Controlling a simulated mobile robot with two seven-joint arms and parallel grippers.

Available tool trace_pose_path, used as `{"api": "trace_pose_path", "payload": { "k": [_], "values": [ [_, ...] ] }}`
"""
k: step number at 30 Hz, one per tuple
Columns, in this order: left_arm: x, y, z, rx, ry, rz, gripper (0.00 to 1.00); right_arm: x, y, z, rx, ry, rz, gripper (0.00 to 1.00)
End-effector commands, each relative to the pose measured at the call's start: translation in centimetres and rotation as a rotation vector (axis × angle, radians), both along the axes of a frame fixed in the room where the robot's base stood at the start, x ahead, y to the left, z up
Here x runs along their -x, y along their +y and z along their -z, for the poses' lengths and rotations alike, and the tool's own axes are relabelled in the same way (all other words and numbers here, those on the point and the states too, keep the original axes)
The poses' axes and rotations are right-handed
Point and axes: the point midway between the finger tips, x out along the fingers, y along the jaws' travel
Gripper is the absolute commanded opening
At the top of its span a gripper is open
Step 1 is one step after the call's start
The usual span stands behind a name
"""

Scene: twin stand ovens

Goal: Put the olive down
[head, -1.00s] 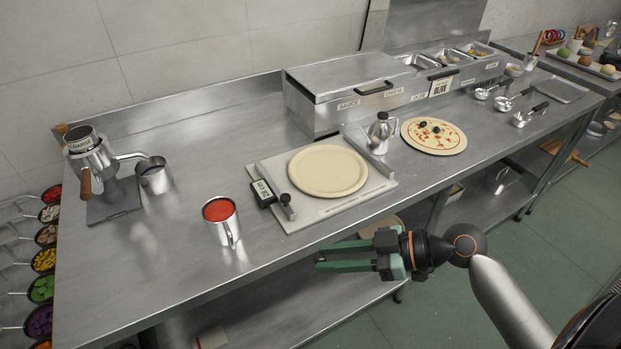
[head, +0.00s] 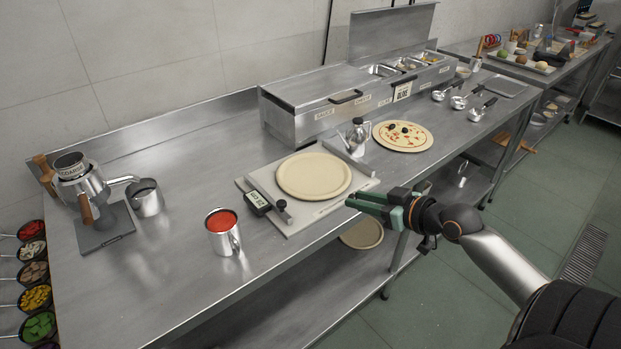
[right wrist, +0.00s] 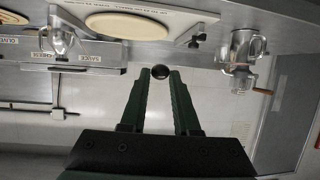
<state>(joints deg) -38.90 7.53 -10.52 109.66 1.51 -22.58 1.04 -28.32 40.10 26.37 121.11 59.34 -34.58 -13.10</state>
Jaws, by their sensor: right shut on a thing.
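My right gripper (head: 352,203) reaches in from the right at the front edge of the bench. In the right wrist view its fingertips (right wrist: 160,73) are shut on a small dark olive (right wrist: 161,72). In the head view I cannot make out this olive. The topped pizza (head: 417,144) lies at the back right of the bench, with two dark round pieces on it, apart from the gripper. A plain dough disc (head: 313,174) lies on the scale board (head: 259,180), just beyond my fingertips. My left gripper is not in view.
A steel cruet (head: 357,136) stands between the dough disc and the pizza. A jug of red sauce (head: 221,231) stands to the left. The topping station (head: 290,120), with an olive label (head: 402,91), runs along the back. Several ladles lie further right.

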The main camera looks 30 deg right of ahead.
Motion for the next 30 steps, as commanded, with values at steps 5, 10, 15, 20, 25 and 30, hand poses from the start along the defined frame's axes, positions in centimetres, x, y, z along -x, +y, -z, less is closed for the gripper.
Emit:
{"api": "trace_pose_path", "payload": {
  "k": [5, 10, 15, 20, 25, 30],
  "values": [
    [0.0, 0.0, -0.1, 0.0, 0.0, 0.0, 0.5, -1.0, -3.2, -2.5, 0.005, -0.003, 0.105, 0.0],
    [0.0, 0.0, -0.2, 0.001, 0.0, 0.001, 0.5, -1.6, -4.1, -3.3, -0.004, -0.003, 0.143, 0.0],
    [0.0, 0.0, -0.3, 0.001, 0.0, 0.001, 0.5, -3.3, -2.7, -2.5, -0.009, -0.005, 0.146, 0.0],
    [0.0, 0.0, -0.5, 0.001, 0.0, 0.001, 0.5, -5.6, -0.9, -1.2, -0.012, -0.003, 0.146, 0.0],
    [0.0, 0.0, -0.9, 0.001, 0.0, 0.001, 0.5, -8.4, 1.4, 0.3, -0.014, -0.004, 0.146, 0.0],
    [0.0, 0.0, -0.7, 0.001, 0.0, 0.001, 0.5, -10.4, 3.2, 3.8, -0.012, 0.002, 0.147, 0.0]
  ]
}}
